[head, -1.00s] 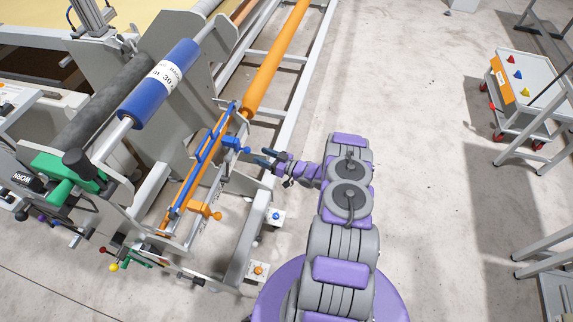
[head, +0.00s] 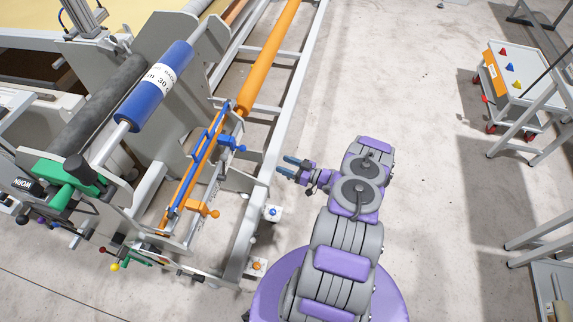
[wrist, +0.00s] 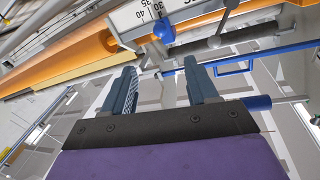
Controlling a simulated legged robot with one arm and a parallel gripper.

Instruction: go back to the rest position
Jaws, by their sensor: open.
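My gripper (head: 287,166) is open and empty, to the right of the gantry frame (head: 252,215) and apart from it. In the wrist view its two dark fingers (wrist: 164,88) stand apart with nothing between them. My purple and grey arm is folded above my round base. The blue handle lever (head: 232,142) on the gantry lies left of my gripper, with a gap between them. An orange lever (head: 203,208) sits lower on the same frame.
A blue roller (head: 154,86) and an orange roller (head: 268,58) run along the gantry. A cart (head: 518,75) with coloured knobs stands at the right, near grey frames. The concrete floor (head: 410,80) between gantry and cart is clear.

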